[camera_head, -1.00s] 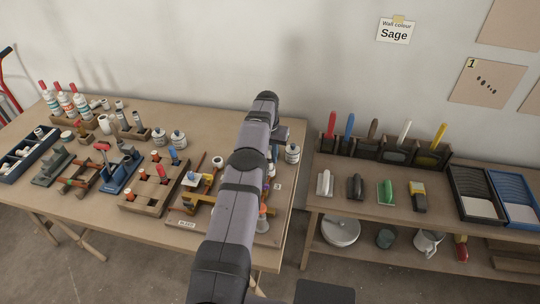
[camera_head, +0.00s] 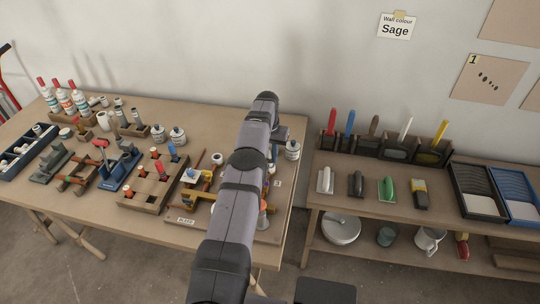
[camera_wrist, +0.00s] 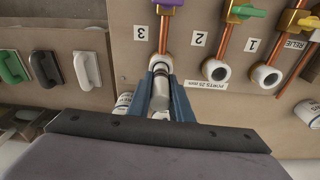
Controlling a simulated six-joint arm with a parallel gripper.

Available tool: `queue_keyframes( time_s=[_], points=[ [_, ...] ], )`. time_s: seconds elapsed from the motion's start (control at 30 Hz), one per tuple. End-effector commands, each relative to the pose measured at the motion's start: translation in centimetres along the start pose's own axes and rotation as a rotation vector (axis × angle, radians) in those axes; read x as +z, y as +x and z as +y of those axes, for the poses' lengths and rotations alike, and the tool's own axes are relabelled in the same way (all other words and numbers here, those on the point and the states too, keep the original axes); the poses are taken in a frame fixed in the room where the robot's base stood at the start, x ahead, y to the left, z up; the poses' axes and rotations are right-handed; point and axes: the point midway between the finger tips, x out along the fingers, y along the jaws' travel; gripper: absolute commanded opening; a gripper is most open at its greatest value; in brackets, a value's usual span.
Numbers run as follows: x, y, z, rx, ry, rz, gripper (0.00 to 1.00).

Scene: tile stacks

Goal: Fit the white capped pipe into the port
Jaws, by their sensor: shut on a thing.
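In the wrist view my gripper (camera_wrist: 163,84) has its two blue fingers closed on a short whitish-grey cylinder, the capped pipe (camera_wrist: 160,102). Its far end is lined up with the white ring port (camera_wrist: 161,64) beside the label 3 and appears to meet it. I cannot tell how deep it sits. Two more white ports, by label 2 (camera_wrist: 215,70) and label 1 (camera_wrist: 266,77), are to the right. In the head view my arm hides the gripper and the pipe.
The ports belong to a board (camera_head: 184,219) with copper pipes and coloured valve handles. Jars (camera_head: 292,150) stand close behind it. A second table on the right holds trowels (camera_head: 387,187) and trays (camera_head: 478,208).

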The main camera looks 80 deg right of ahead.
Motion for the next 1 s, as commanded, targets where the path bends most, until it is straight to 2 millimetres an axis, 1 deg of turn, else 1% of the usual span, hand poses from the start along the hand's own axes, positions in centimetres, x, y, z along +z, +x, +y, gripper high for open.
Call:
queue_keyframes(
  time_s=[0.2, 0.4, 0.43, 0.5, 0.8, 1.0],
  points=[
    [0.03, 0.46, 0.00, 0.000, 0.000, 0.001, 0.00],
    [0.02, 0.33, 0.00, 0.000, 0.000, 0.001, 0.00],
    [0.02, 0.33, 0.00, 0.000, 0.000, 0.001, 0.26],
    [0.02, 0.33, 0.00, 0.000, 0.000, 0.001, 0.41],
    [0.05, 0.32, 0.00, 0.000, 0.000, 0.000, 0.41],
    [0.01, -0.46, 0.00, 0.000, 0.000, 0.000, 0.41]
  ],
)
